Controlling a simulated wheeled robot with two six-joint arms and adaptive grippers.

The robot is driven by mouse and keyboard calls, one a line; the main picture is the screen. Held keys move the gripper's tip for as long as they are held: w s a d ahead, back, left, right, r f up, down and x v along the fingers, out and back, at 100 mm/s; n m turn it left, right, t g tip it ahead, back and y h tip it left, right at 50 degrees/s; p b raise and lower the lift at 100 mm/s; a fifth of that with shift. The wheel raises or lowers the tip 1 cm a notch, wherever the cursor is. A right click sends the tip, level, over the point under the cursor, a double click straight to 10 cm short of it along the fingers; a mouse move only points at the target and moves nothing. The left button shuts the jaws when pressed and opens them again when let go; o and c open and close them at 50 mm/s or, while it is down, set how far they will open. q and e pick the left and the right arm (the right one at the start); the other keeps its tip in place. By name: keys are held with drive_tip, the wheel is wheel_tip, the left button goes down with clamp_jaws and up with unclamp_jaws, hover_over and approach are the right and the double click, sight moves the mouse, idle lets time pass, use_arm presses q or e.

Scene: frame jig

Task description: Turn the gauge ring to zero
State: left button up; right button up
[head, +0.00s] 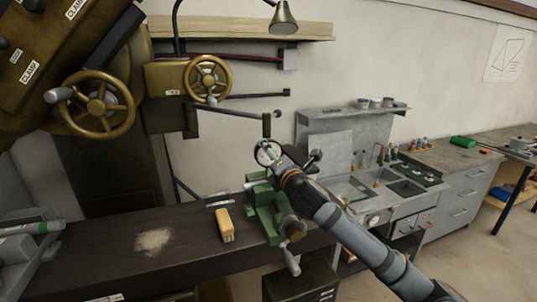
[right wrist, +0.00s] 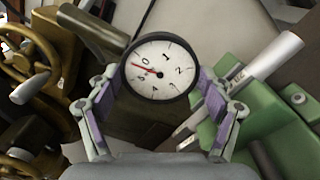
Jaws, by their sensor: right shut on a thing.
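The round dial gauge (right wrist: 158,68) has a white face, black numbers and a black ring. The 0 sits at the upper left of the face. A thin red needle points to the left, close to the 0 but a little below it. My right gripper (right wrist: 160,80) is shut on the gauge ring, with one purple-padded finger on each side. In the head view the gauge (head: 266,152) hangs on an arm above the green vise, and my right gripper (head: 277,163) reaches it from the lower right. My left gripper is not in view.
The green vise (head: 262,212) stands on the dark bench (head: 180,255) just below the gauge. A yellow block (head: 226,225) lies left of it. A brass-coloured machine with handwheels (head: 97,104) fills the upper left. A grey sink unit (head: 350,140) stands behind my right arm.

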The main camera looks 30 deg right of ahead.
drive_tip(key=shift+r+n+p, duration=0.15)
drive_tip(key=shift+n+p, duration=0.15)
drive_tip(key=shift+p, duration=0.15)
drive_tip(key=shift+c, duration=0.8)
drive_tip(key=shift+s+n+p, duration=0.15)
drive_tip(key=shift+n+p, duration=0.5)
drive_tip(key=shift+n, duration=0.05)
drive_tip(key=c, duration=1)
clamp_jaws()
drive_tip(key=n+p, duration=0.2)
drive_tip(key=n, duration=0.2)
drive_tip(key=shift+p, duration=0.35)
